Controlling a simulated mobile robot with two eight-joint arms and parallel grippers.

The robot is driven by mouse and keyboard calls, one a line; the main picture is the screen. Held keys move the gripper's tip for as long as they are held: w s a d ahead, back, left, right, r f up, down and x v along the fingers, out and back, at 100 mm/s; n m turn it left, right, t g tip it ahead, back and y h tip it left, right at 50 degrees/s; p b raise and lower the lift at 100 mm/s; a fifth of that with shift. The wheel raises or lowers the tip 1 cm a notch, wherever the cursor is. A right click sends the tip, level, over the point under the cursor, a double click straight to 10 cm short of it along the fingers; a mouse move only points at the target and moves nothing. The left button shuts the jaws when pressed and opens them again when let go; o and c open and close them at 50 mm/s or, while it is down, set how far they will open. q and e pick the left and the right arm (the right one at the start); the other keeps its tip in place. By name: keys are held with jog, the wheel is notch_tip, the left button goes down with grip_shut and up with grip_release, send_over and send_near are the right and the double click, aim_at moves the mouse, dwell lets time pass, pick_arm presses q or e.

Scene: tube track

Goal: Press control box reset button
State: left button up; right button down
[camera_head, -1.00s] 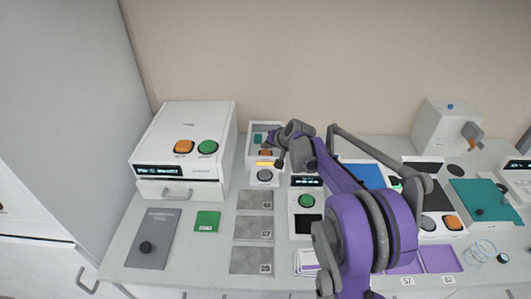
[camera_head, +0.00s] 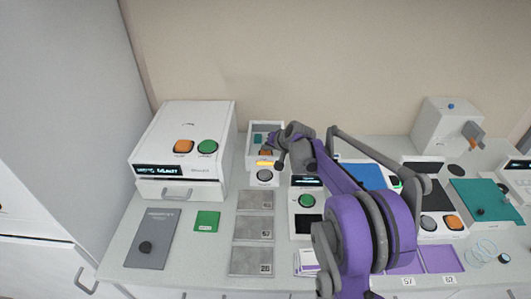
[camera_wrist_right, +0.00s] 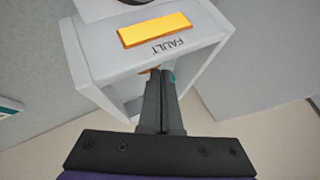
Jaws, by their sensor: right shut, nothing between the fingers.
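The control box (camera_head: 253,160) is a small white open-fronted box at the back of the counter, left of my right arm in the head view. It carries a lit yellow lamp marked FAULT (camera_wrist_right: 155,29) and a grey round button (camera_head: 264,175) below it. A teal part (camera_head: 258,139) and an orange part (camera_head: 265,153) show inside. Which part is the reset button I cannot tell. My right gripper (camera_wrist_right: 160,73) is shut and empty, its tips at the box's opening near the orange part; contact cannot be told. My left gripper is out of view.
A white machine (camera_head: 185,135) with orange and green buttons stands to the left. A white device (camera_head: 306,215) with a green button sits right of the tiles.

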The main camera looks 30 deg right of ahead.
aim_at(267, 154)
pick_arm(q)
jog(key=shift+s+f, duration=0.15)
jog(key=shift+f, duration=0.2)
pick_arm(e)
jog(key=shift+f, duration=0.5)
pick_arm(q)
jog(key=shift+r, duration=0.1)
pick_arm(e)
jog(key=shift+r, duration=0.1)
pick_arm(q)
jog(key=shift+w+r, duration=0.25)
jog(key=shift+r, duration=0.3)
pick_arm(e)
jog(key=shift+r, duration=0.8)
jog(key=shift+r+p, duration=1.55)
jog(key=shift+r, duration=1.05)
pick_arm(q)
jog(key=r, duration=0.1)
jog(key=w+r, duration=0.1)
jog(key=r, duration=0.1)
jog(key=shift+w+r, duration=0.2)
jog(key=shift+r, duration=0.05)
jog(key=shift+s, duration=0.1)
pick_arm(e)
jog(key=shift+f, duration=0.1)
